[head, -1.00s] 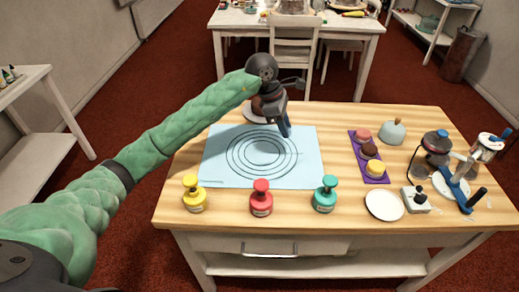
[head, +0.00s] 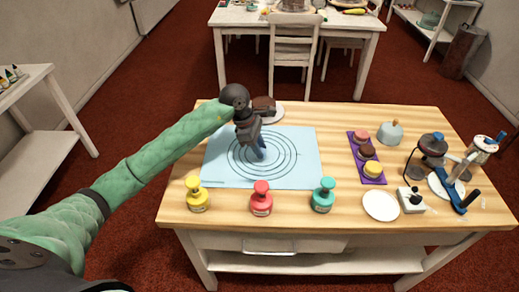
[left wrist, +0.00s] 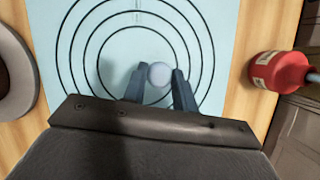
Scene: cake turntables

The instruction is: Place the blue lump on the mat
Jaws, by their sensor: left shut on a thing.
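The mat (head: 225,172) is a light blue sheet with dark concentric rings, lying flat on the wooden table. My left gripper (head: 260,153) is over the rings near the middle of the mat. In the left wrist view, its dark fingers (left wrist: 158,78) are shut on a small round lump (left wrist: 159,73), which looks pale grey-blue. The lump is over the inner rings. I cannot tell whether it touches the mat. In the head view, the gripper hides it. My right gripper is not in view.
Yellow (head: 197,196), red (head: 261,200) and teal (head: 323,197) bottles stand along the front. A plate with a brown piece (head: 264,106) is behind the mat. At right are a purple tray (head: 360,164), a white plate (head: 381,206) and a blue-armed device (head: 449,192).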

